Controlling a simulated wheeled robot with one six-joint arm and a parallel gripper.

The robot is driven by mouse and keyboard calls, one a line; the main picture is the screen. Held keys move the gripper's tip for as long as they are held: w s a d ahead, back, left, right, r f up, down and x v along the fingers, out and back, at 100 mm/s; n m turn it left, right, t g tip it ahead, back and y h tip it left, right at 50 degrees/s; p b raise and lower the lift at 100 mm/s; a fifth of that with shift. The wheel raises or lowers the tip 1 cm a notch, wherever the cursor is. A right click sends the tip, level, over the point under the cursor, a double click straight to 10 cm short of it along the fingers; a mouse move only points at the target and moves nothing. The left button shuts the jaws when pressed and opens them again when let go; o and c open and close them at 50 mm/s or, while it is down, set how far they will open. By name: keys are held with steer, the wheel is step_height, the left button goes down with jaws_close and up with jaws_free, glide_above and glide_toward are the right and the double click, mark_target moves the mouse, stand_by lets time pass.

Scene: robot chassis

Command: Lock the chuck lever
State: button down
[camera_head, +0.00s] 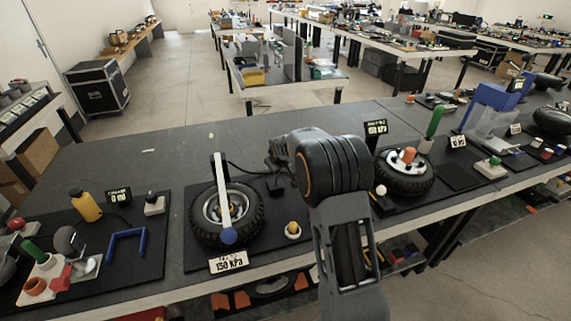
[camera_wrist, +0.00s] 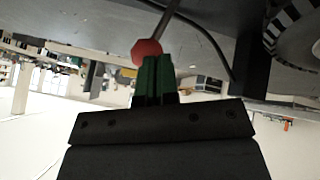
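A red knob (camera_wrist: 147,52) on a thin grey rod (camera_wrist: 165,17) shows at the top middle of the wrist view; it looks like the chuck lever. My gripper (camera_wrist: 155,62) has green fingers close together, with no clear gap between them. Their tips overlap the knob's lower right edge in the picture; I cannot tell whether they touch it. In the head view my arm hides this knob and my fingers. A wheel with a tyre (camera_head: 251,235) lies on the bench there, left of my arm, with a white bar (camera_head: 221,185) ending in a blue knob (camera_head: 228,236) across it.
A black cable runs from the tyre to a small dark box (camera_head: 275,187). A small yellow-topped button (camera_head: 293,229) stands beside my arm. A second wheel (camera_head: 401,181) lies to the right, with a green handle (camera_head: 434,123) near it. A yellow bottle (camera_head: 86,206) stands left. The bench's back-left is clear.

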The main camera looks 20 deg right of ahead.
steer(key=shift+d+r+p, duration=0.3)
steer(key=shift+r+p, duration=0.15)
steer(key=shift+r, duration=0.25)
steer(key=s+d+r+p, duration=0.3)
steer(key=s+d+r, duration=0.1)
steer(key=s+r, duration=0.2)
steer(key=shift+r+p, duration=0.3)
steer(key=shift+r, duration=0.1)
stand_by(0.5)
